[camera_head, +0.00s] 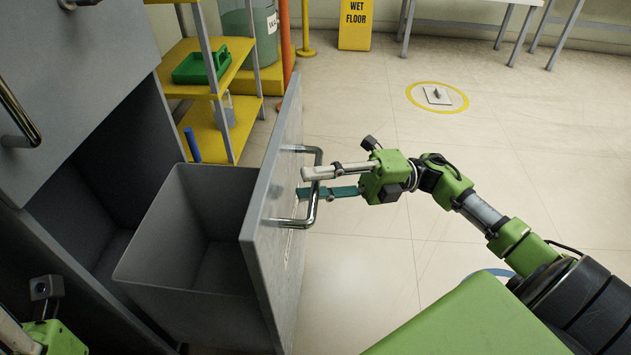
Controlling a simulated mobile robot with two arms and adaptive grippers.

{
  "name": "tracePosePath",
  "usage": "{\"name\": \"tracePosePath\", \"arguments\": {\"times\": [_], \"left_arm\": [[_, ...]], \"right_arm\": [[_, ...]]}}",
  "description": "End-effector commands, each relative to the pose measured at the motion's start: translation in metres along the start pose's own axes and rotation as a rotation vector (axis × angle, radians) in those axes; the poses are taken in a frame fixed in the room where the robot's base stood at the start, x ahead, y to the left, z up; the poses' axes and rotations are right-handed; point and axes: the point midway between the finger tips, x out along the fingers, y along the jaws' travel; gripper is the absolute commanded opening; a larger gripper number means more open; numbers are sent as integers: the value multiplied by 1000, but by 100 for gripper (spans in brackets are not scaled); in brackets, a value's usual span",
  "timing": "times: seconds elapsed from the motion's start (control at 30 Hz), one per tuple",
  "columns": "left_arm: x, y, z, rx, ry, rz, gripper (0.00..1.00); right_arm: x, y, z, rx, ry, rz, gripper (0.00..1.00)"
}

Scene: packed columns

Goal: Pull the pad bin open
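The pad bin is a deep grey box (170,235) with a flat front panel (272,200). It stands pulled out from the cabinet, and its empty-looking inside shows from above. A shiny metal bar handle (313,212) is on the front panel. My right gripper (301,183) reaches it from the right. Its pale finger crosses over the bar and its teal finger passes under it; the narrow gap suggests it is shut on the handle. My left gripper is at the bottom left corner, mostly cut off, and its fingers do not show.
The grey cabinet (70,75) has a dark opening behind the bin and another handle (18,115). Beyond stands a yellow shelf (205,125) with a green tray (197,68). A wet floor sign (356,25) is at the back. Open floor lies right of the bin.

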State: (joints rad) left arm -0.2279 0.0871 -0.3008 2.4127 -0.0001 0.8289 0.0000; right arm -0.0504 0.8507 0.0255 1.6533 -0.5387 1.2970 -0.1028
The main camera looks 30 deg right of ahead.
Motion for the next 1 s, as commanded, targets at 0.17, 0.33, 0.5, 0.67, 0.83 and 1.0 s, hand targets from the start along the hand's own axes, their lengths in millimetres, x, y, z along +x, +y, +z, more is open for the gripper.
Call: {"name": "tracePosePath", "arguments": {"times": [0.17, 0.33, 0.5, 0.67, 0.83, 1.0], "left_arm": [[0, 0, 2, 2, 0, 6, 40], [0, 0, 1, 1, 1, 4, 40], [0, 0, 0, 1, 1, 3, 40], [0, 0, 0, 1, 1, 2, 40], [0, 0, 0, 1, 2, 2, 40], [0, 0, 0, 1, 2, 2, 40]], "right_arm": [[-3, 0, 0, 1, -1, 0, 28], [-27, -1, 1, 3, -4, -2, 28], [-65, -1, 1, 3, -4, -3, 28], [-96, 0, 1, 2, -4, -1, 28], [-115, 0, 1, -1, -1, -1, 28], [-121, 0, 0, -1, -1, 0, 28]]}}
